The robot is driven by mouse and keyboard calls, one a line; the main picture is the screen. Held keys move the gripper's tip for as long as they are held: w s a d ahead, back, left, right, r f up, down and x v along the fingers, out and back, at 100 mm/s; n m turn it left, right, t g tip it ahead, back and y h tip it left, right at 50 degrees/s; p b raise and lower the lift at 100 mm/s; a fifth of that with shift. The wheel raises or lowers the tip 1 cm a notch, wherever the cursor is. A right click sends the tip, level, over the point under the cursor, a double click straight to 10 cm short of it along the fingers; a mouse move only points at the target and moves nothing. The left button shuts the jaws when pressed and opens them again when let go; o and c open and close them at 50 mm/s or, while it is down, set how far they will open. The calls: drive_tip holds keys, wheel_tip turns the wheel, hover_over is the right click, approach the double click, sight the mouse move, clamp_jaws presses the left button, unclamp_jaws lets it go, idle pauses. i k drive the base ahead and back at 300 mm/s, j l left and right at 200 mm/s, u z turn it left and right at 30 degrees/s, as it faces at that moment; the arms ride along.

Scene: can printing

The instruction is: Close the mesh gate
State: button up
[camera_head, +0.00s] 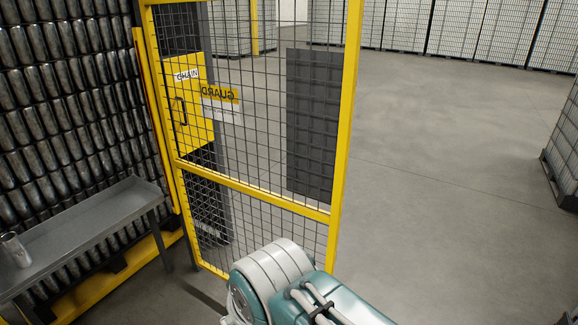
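The mesh gate (336,190) has a yellow frame with dark wire mesh and stands upright in the middle of the view. A sign reading GUARD in mirrored letters (221,105) shows on or through the mesh. A yellow panel with a dark handle (179,111) shows at the gate's left side; whether the handle is on the gate or behind it I cannot tell. My arm, white and teal, rises at the bottom centre in front of the gate's lower part. My gripper is not in view. Whether the arm touches the gate is hidden.
A wall of stacked metal cans (60,110) stands at the left. In front of it is a grey bench (95,222) with one can (15,249). A dark panel (313,125) shows behind the mesh. Pallet stacks line the back and right edge. The floor (450,200) at right is clear.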

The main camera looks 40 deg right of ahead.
sight(320, 85)
drive_tip(key=l+z, duration=0.1)
drive_tip(key=l, duration=2.25)
drive_tip(key=i+l, duration=0.55)
drive_tip(key=l, duration=0.2)
drive_tip(key=i+l, duration=0.55)
drive_tip(key=l, duration=0.15)
drive_tip(key=l+z, duration=0.05)
